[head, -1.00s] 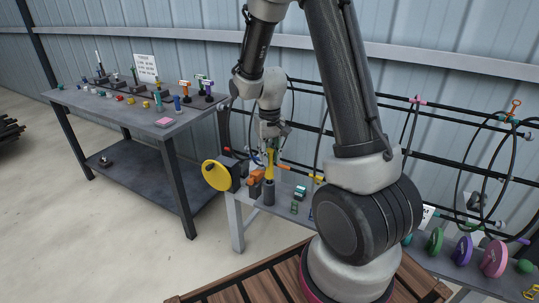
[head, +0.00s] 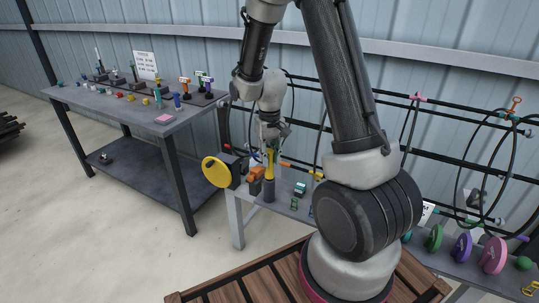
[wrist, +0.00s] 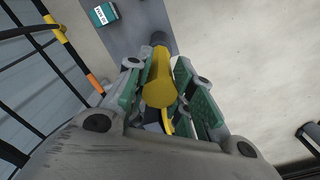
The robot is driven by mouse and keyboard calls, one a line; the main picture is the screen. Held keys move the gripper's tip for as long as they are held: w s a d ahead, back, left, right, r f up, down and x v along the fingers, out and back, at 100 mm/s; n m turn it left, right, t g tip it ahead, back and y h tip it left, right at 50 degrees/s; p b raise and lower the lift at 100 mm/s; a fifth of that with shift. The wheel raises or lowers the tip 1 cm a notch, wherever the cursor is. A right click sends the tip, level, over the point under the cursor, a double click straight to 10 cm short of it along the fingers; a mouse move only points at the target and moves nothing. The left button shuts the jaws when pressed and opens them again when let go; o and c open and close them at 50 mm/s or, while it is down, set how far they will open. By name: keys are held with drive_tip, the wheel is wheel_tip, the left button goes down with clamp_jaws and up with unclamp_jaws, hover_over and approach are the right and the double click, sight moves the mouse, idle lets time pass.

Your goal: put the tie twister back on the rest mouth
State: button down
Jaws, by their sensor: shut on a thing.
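The tie twister (head: 269,163) has a yellow handle and stands roughly upright over the near bench. In the wrist view its yellow handle (wrist: 159,86) lies between the green finger pads. My gripper (head: 270,131) is above it, and in the wrist view my gripper (wrist: 160,92) is shut on the handle. The rest is a dark grey upright cylinder (head: 268,191) directly below the twister. Its dark end (wrist: 159,39) shows beyond the handle in the wrist view. The twister's lower end meets the rest's mouth in the picture; I cannot tell how deep it sits.
A yellow disc on a dark block (head: 216,172) and an orange tool (head: 255,181) stand close left of the rest. A small teal box (head: 300,190) is to the right. Black bars (head: 345,135) run behind. A grey table (head: 130,118) with several small items stands at left.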

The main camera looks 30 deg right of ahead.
drive_tip(key=shift+f, duration=0.2)
drive_tip(key=c, duration=1.1)
unclamp_jaws()
drive_tip(key=shift+c, duration=0.2)
wheel_tip(320, 180, up, 12)
drive_tip(key=shift+f, duration=0.1)
drive_tip(key=s+r+t, duration=0.1)
drive_tip(key=s+r, duration=0.3)
drive_tip(key=s, duration=0.3)
drive_tip(key=s+r+t, duration=0.2)
drive_tip(key=s+r, duration=0.3)
drive_tip(key=s, duration=0.3)
drive_tip(key=s+d+r+t, duration=0.1)
drive_tip(key=s+r, duration=0.3)
drive_tip(key=s, duration=0.3)
drive_tip(key=shift+s+r+n, duration=0.25)
drive_tip(key=shift+n, duration=0.15)
